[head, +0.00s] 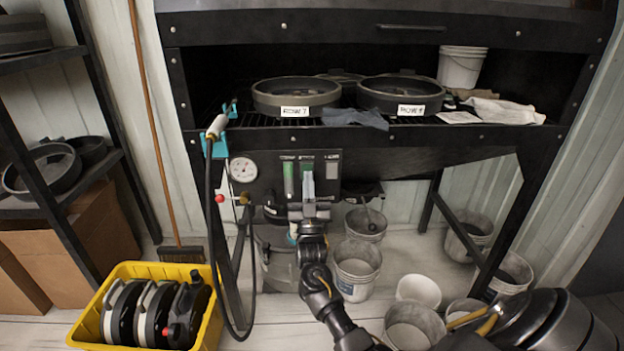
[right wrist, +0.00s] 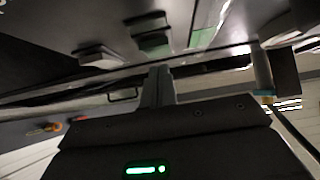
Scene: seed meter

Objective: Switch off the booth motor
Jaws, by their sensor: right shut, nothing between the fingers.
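The booth's control panel (head: 262,175) is a dark plate under the shelf, with a round gauge (head: 243,169) at its left. It carries a left switch (head: 288,180) showing green, a middle switch (head: 307,160) with some green, and a grey right switch (head: 333,169). Their labels are too small to read surely. My right gripper (head: 308,180) is shut and empty, its fingers upright in front of the middle switch and hiding its lower part. In the right wrist view the shut fingertips (right wrist: 159,70) point at the panel's underside area; contact cannot be told. My left gripper is out of view.
Pans (head: 296,106) and a grey cloth (head: 355,118) lie on the booth shelf. A black hose (head: 209,240) hangs left of the panel. Buckets (head: 356,268) stand below. A yellow crate (head: 213,325) with discs sits at lower left.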

